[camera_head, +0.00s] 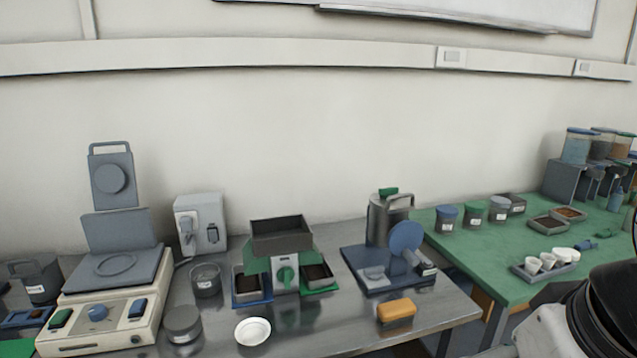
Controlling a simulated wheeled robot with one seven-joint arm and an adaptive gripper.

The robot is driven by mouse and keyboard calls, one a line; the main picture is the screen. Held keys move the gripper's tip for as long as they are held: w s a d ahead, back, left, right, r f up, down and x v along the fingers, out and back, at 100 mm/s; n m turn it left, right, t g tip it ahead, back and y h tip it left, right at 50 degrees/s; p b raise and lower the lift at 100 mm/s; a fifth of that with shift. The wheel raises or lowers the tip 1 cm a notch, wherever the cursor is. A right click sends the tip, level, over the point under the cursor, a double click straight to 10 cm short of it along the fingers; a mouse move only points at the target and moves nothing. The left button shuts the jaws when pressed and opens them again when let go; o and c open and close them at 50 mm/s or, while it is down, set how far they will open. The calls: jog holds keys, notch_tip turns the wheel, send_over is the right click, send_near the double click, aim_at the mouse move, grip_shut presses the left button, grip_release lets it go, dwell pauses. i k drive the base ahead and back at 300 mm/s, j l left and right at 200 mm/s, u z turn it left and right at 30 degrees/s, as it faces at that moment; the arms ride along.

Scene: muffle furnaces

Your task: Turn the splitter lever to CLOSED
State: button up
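The splitter (281,232) stands on the grey metal table in the middle of the head view. It has a grey open hopper on top, green sloping sides and a white front panel. A green round knob with a lever (285,276) is on that front panel. Whether it stands at open or closed is too small to tell. Part of my arm shows at the lower right edge, far from the splitter. My gripper is not in view.
A white dish (252,331) and an orange block (396,310) lie on the table front. A grey mill-like device (391,240) stands right of the splitter, a metal pot (206,279) left. A beige press-like machine (105,310) is far left. A green table (480,250) adjoins at right.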

aim_at(285, 275)
jog(key=k+j, duration=0.1)
jog(key=j, duration=1.45)
jog(key=k+z, duration=0.05)
